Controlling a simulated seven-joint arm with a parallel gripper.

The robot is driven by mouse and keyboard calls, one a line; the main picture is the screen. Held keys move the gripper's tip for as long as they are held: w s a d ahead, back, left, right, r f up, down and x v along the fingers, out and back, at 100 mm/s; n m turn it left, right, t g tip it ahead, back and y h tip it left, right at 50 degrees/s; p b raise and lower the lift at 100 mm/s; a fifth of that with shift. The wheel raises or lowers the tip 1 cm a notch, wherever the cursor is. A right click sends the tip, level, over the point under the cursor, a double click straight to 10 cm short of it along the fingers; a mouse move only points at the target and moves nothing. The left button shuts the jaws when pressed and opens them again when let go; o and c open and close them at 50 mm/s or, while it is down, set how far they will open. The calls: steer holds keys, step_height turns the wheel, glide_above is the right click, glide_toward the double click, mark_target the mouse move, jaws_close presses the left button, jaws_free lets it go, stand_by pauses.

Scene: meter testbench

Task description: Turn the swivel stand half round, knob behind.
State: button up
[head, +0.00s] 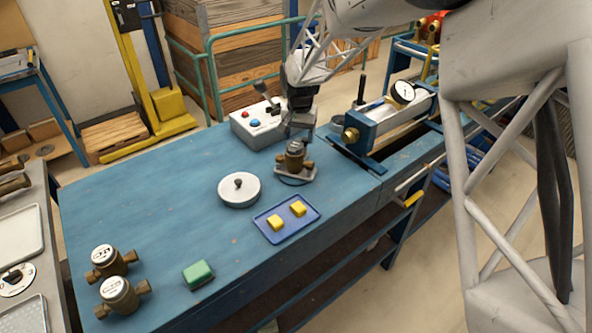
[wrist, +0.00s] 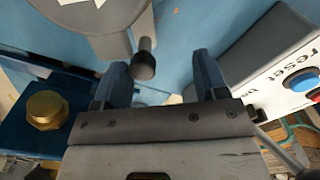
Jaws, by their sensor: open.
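The swivel stand (head: 284,173) is a small grey stand near the bench's right end, carrying a dark brass-bodied meter (head: 294,157). My gripper (head: 298,132) hangs just behind and above it, hiding part of it. In the wrist view, my gripper (wrist: 160,66) is open, its two dark blue fingers apart. A dark knob (wrist: 144,64) shows between them, at the edge of a grey round part (wrist: 110,22) cut off by the top of the picture. The knob seems to be on the stand's far side, facing my gripper. I cannot tell whether a finger touches it.
A grey control box (head: 256,124) with buttons stands close on the left. A blue clamp bench with a brass fitting (head: 351,134) is close on the right. A white round lid (head: 239,193) and a blue tray (head: 287,231) with yellow blocks lie in front.

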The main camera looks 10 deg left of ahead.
steer(key=shift+a, duration=0.7)
steer(key=shift+s+a, duration=0.15)
steer(key=shift+a, duration=0.4)
stand_by(0.3)
steer(key=o, duration=0.4)
steer(key=shift+o, duration=0.2)
steer(key=shift+r, duration=0.15)
